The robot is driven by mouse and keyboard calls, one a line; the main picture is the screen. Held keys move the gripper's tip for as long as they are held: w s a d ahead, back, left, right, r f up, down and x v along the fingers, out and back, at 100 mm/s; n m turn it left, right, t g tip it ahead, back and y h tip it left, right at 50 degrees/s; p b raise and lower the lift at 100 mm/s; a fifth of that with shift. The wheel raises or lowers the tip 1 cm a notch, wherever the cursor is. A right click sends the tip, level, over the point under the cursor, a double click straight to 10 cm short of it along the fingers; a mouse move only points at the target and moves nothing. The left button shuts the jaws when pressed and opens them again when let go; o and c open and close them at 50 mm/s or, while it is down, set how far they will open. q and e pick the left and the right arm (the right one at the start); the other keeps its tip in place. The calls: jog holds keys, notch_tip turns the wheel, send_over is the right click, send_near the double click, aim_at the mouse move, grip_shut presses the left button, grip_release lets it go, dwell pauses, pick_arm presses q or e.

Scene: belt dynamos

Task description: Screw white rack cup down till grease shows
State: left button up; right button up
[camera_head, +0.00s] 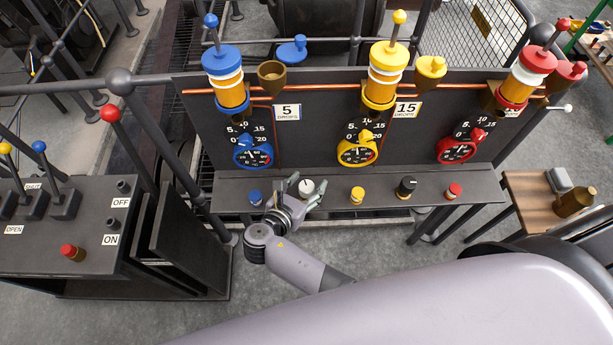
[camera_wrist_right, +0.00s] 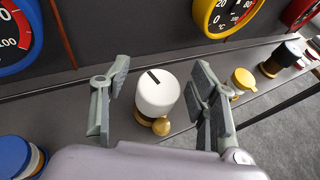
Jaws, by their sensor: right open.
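The white rack cup (camera_head: 306,187) stands on the shelf of the dark rack, between the blue cup and the yellow cup. In the right wrist view the white cup (camera_wrist_right: 158,95) is upright, with a dark mark on its top, a brass base and a small brass ball at its front. My right gripper (camera_head: 303,191) is open, with one finger on each side of the cup. In the wrist view gaps show between the fingers and the cup. No grease is visible around it. My left gripper is not in view.
A blue cup (camera_head: 255,197), a yellow cup (camera_head: 357,195), a black cup (camera_head: 406,186) and a red cup (camera_head: 453,190) share the shelf (camera_head: 380,202). Gauges and oilers line the panel behind. A switch console (camera_head: 40,255) stands left, a wooden table (camera_head: 535,200) right.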

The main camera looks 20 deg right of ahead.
aim_at(307, 185)
notch_tip(307, 185, up, 9)
jog(key=shift+r, duration=0.2)
dwell(0.8)
